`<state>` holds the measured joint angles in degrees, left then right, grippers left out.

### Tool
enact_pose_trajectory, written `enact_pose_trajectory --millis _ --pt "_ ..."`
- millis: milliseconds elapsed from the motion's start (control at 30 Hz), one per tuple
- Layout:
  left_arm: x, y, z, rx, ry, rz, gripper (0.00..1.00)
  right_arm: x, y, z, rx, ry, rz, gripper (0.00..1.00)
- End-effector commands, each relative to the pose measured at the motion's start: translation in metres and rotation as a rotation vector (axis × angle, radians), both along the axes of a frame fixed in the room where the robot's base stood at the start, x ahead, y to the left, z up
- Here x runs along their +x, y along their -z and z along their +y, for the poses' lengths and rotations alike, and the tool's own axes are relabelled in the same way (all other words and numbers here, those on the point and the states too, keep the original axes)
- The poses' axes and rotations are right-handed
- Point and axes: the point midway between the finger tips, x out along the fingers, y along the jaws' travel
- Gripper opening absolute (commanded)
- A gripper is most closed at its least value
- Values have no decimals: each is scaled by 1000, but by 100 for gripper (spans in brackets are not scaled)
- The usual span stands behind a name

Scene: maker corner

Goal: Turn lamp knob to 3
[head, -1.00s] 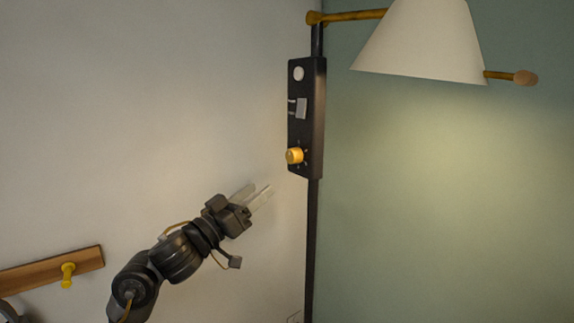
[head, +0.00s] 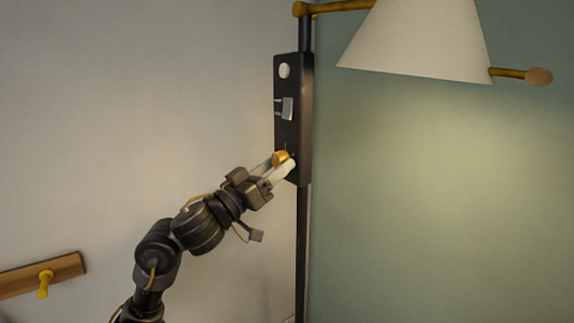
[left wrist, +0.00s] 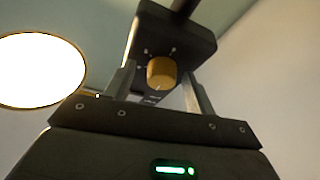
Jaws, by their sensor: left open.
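The lamp knob (head: 280,158) is a short yellow cylinder low on the black control box (head: 291,128) of the lamp. My left gripper (head: 281,166) is at the knob, with its pale fingers on either side of it in the head view. In the left wrist view the knob (left wrist: 161,72) sits between the two open fingers (left wrist: 160,85), with gaps on both sides. Pale tick marks ring the knob on the box face (left wrist: 180,35); I cannot read any numbers. My right gripper is not in view.
The white lamp shade (head: 418,45) hangs at upper right on a wooden arm. The box also has a white round button (head: 284,71) and a grey switch (head: 287,108) above the knob. A wooden rail with a yellow peg (head: 45,283) is on the left wall.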

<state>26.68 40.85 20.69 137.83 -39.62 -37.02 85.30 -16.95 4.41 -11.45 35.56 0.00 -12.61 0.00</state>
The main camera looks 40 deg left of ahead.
Motion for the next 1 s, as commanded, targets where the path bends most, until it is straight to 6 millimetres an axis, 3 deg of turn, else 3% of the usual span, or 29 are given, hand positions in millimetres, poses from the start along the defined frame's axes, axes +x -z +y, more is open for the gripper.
enact_pose_trajectory --millis 333,700,1000 --pt "-6 -2 9 1 -20 0 55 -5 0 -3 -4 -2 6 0" --pt "-5 -2 9 1 -19 0 10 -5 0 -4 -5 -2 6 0" --pt "-4 0 9 44 -18 -12 10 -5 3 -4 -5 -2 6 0"
